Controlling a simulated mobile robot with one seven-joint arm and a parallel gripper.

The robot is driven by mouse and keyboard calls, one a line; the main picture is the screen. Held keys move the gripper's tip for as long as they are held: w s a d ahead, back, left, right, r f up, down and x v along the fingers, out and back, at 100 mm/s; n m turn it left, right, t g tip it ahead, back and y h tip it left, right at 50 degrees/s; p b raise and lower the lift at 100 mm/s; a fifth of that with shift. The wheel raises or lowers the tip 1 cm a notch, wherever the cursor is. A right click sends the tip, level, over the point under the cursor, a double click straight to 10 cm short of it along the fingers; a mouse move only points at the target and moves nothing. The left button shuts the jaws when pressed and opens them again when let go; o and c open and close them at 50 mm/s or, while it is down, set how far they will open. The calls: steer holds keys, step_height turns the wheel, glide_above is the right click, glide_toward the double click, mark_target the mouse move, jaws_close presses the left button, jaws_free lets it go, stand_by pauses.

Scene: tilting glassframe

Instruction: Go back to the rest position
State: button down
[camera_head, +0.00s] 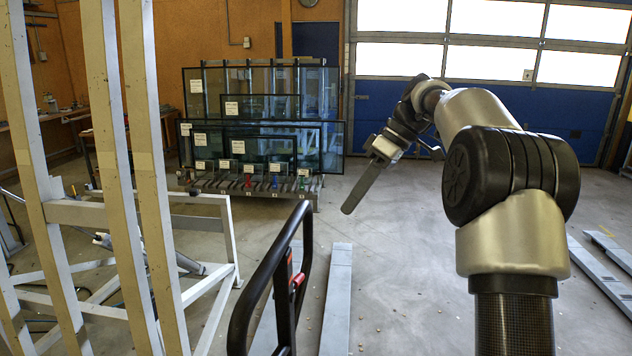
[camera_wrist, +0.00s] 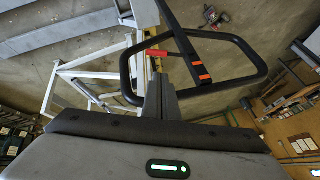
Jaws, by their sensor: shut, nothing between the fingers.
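My gripper (camera_head: 348,208) hangs in the air near the middle of the head view. Its long grey fingers point down and to the left, together and empty. In the wrist view my gripper (camera_wrist: 158,84) shows its shut fingers above the dark gripper body with a green light. They overlap the white frame and the black handle in that view, and I cannot tell how far apart they are. My arm rises at the right of the head view and bends over towards the left.
A tall beige and white frame (camera_head: 142,160) stands at the left. A black handle (camera_head: 262,275) stands in front, with grey beams (camera_head: 338,290) on the floor beside it. Glass panes in a rack (camera_head: 250,187) stand at the back.

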steer(key=s+a+r+m+t+h+p, duration=0.1)
steer(key=s+r+m+h, duration=0.15)
steer(key=s, duration=0.55)
steer(key=s+a+r+m+t+h+p, duration=0.15)
steer(key=s+m, duration=0.25)
steer(key=s, duration=0.4)
steer(key=s+d+f+m+t+h, duration=0.1)
steer(key=s+d+f+m, duration=0.1)
steer(key=s, duration=0.5)
steer(key=s+d+f+m+t+h, duration=0.1)
steer(key=s+f+m+t, duration=0.1)
steer(key=s, duration=0.6)
step_height(320, 180, down, 3)
steer(key=shift+s+d+r+m, duration=0.2)
steer(key=shift+s+d+m, duration=0.15)
steer(key=shift+m, duration=0.5)
